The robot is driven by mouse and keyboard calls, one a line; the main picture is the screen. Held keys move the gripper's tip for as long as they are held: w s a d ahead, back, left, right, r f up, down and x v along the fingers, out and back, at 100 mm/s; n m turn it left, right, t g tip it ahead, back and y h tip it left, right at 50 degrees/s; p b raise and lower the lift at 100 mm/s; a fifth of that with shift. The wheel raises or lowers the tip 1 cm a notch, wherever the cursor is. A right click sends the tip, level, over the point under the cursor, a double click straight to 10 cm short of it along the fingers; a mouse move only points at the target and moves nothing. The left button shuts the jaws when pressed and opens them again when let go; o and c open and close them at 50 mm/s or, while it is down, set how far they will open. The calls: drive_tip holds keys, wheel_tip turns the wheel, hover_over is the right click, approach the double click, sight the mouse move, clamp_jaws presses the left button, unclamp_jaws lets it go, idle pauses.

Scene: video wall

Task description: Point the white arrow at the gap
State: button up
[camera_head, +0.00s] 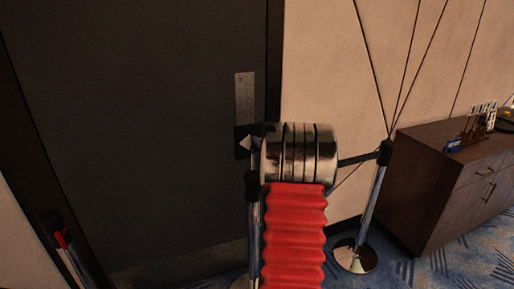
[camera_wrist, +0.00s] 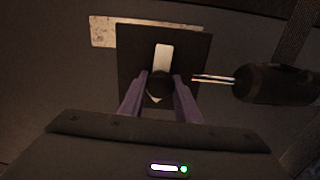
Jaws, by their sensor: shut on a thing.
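A black square plate (camera_wrist: 202,47) carries a white arrow (camera_wrist: 163,57) in the wrist view. The arrow's broad white bar shows above a dark round knob (camera_wrist: 159,87), and a small pale tip shows below it. My gripper (camera_wrist: 160,88) has its two purple fingers shut on the knob, one on each side. In the head view the plate (camera_head: 240,151) is on the dark door, with a pale triangular part of the arrow (camera_head: 245,143) visible; my arm covers much of the gripper. I cannot make out the gap for certain.
A metal plate (camera_head: 244,93) is on the dark door (camera_head: 130,110). Stanchion posts stand close by, one (camera_head: 254,215) beside my arm and one (camera_head: 372,205) to the right. A wooden cabinet (camera_head: 440,185) stands at the right wall. A dark stanchion-like head (camera_wrist: 275,83) is right of the fingers.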

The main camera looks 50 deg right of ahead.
drive_tip(key=shift+s+f+n, duration=0.1)
drive_tip(key=shift+f+n, duration=0.2)
drive_tip(key=shift+f, duration=0.1)
drive_tip(key=o, duration=1)
drive_tip(key=shift+r, duration=0.25)
drive_tip(key=shift+a, duration=0.1)
drive_tip(key=v, duration=1.3)
drive_tip(key=shift+s, duration=0.3)
